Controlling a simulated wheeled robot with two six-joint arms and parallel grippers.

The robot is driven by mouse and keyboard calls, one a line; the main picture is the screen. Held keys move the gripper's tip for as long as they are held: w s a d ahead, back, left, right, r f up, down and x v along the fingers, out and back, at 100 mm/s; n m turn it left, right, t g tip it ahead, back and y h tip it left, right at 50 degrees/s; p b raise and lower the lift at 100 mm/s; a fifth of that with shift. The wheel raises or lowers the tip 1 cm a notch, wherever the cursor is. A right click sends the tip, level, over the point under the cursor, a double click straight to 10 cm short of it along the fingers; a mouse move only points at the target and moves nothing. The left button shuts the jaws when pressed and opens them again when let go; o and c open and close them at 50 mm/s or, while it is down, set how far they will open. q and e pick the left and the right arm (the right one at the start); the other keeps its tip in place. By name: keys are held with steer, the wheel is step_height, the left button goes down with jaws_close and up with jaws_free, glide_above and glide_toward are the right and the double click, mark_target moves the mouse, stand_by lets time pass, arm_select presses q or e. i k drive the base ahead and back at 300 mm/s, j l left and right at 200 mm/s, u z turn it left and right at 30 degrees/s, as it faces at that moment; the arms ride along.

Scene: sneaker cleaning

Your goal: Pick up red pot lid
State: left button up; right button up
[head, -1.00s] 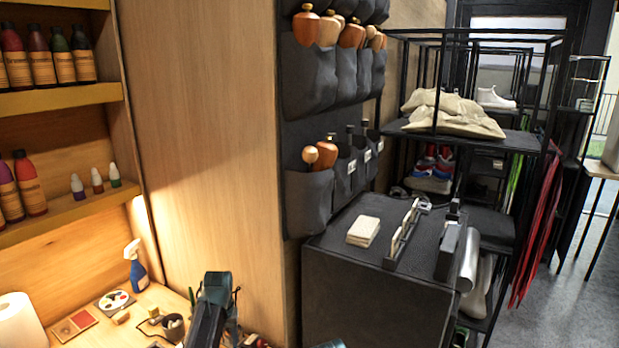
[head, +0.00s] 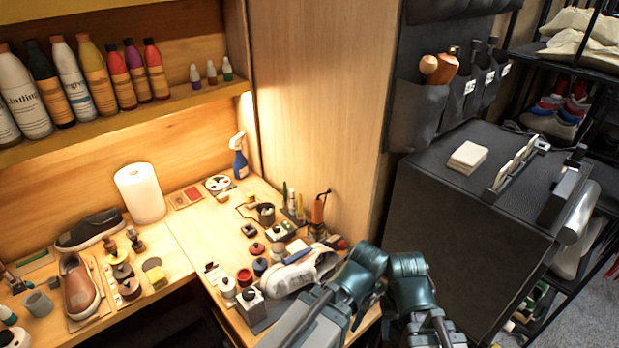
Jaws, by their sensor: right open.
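A small flat red round piece, seemingly the red pot lid (head: 257,248), lies on the workbench in the head view. A small red pot (head: 244,278) stands nearer to me and a little to its left. Both are left of a white and grey sneaker (head: 298,272). My right arm rises from the bottom edge, right of the sneaker. My right gripper (head: 434,328) is low in the picture, well to the right of the lid and apart from it. It is open and seems empty; its fingertips are hard to make out. My left gripper is not seen.
A paper towel roll (head: 141,192) and spray bottle (head: 239,158) stand behind. A dark cabinet (head: 440,220) is on the right. Some bare bench shows left of the jars.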

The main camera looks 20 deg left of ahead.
mark_target(257, 248)
steer(key=u, duration=1.25)
steer(key=z, duration=0.15)
steer(key=u, duration=0.15)
steer(key=i+j+z, duration=0.3)
steer(key=j+z, duration=0.25)
steer(key=j, duration=0.3)
steer(key=i+j+z, duration=0.1)
steer(key=j+z, duration=0.2)
steer(key=j, duration=0.15)
steer(key=j+z, duration=0.25)
steer(key=j, duration=0.25)
